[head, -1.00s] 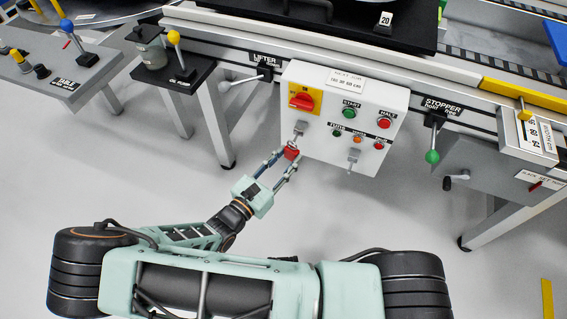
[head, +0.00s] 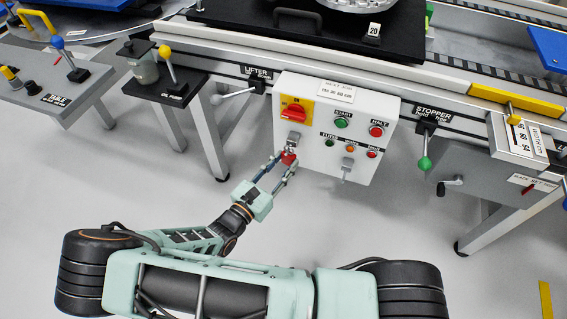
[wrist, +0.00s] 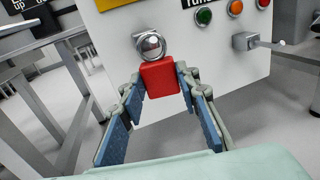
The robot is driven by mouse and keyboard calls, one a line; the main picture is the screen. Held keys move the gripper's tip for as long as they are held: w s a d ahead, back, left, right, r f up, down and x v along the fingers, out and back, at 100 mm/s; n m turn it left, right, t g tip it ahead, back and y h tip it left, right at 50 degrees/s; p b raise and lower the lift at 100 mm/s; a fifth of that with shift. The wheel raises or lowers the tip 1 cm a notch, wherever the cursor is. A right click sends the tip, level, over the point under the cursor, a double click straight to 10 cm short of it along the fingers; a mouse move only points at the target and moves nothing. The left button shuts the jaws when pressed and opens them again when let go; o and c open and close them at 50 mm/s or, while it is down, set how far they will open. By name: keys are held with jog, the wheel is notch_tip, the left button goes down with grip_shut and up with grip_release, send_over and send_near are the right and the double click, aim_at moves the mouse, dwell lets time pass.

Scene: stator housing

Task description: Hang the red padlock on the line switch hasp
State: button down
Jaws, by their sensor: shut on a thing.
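The red padlock (head: 289,158) is between the fingertips of my gripper (head: 282,162), just in front of the lower left of the white control box. In the wrist view the padlock body (wrist: 160,78) is held upright between the blue-padded fingers, shackle (wrist: 151,44) up. The line switch hasp (head: 295,138) is a grey metal tab below the red rotary switch (head: 294,112) on its yellow plate. The shackle overlaps the hasp in both views. I cannot tell whether it passes through the hasp or only sits in front of it.
The white box (head: 310,92) also carries green, red and orange buttons and a second grey fitting (head: 347,169) at its lower edge. The lifter lever (head: 232,96) is left of the box, and the green-knobbed stopper lever (head: 425,163) is right. Floor below is clear.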

jog(key=c, duration=1.4)
grip_release()
jog(key=shift+s+a, duration=0.1)
jog(key=shift+v, duration=2.1)
jog(key=v, duration=1.2)
jog(key=shift+r, duration=0.1)
